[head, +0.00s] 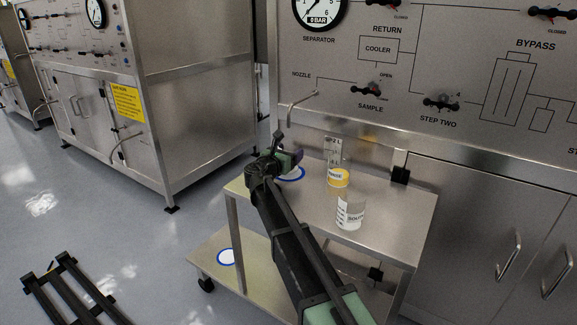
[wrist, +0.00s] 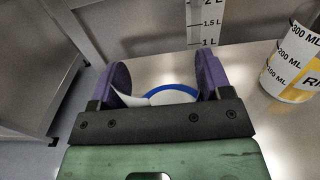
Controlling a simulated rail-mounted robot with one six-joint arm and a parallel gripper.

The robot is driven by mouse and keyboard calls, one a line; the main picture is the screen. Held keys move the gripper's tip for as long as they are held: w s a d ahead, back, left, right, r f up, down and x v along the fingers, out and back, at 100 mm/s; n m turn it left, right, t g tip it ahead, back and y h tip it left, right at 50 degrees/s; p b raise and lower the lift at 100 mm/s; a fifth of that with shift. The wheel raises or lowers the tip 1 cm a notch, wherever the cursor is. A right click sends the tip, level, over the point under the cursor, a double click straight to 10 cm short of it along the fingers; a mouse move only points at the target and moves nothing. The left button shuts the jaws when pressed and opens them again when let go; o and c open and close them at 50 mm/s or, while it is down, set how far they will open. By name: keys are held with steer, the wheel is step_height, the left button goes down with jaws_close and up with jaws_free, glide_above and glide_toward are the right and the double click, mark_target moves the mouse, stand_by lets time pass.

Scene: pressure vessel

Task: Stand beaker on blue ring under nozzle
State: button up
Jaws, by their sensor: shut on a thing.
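My gripper (head: 291,156) is over the far left part of the cart top, by a blue ring (head: 291,174) with a white middle. In the wrist view, my purple fingers (wrist: 162,85) are well apart and shut on a pale thing (wrist: 126,99), too unclear to identify. The blue ring (wrist: 175,88) shows between and beyond them. The bent nozzle (head: 302,97) sticks out from the panel above the ring. A yellow-labelled beaker (head: 338,178) stands upright right of my gripper, also at the wrist view's right edge (wrist: 294,62). A clear, white-labelled vessel (head: 350,212) stands nearer.
A clear graduated container (head: 333,150) stands at the back of the cart top (head: 400,212). The lower shelf has another blue ring (head: 228,257). The steel panel with valves (head: 370,90) rises behind. A black frame (head: 70,290) lies on the floor at left.

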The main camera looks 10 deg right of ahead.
steer(key=shift+f, duration=0.9)
steer(key=shift+r, duration=0.3)
steer(key=shift+f, duration=0.25)
steer(key=o, duration=0.9)
steer(key=shift+r, duration=0.1)
steer(key=shift+r+p, duration=0.3)
steer(key=v, duration=1.2)
steer(key=shift+a+f, duration=0.1)
steer(key=shift+f, duration=0.05)
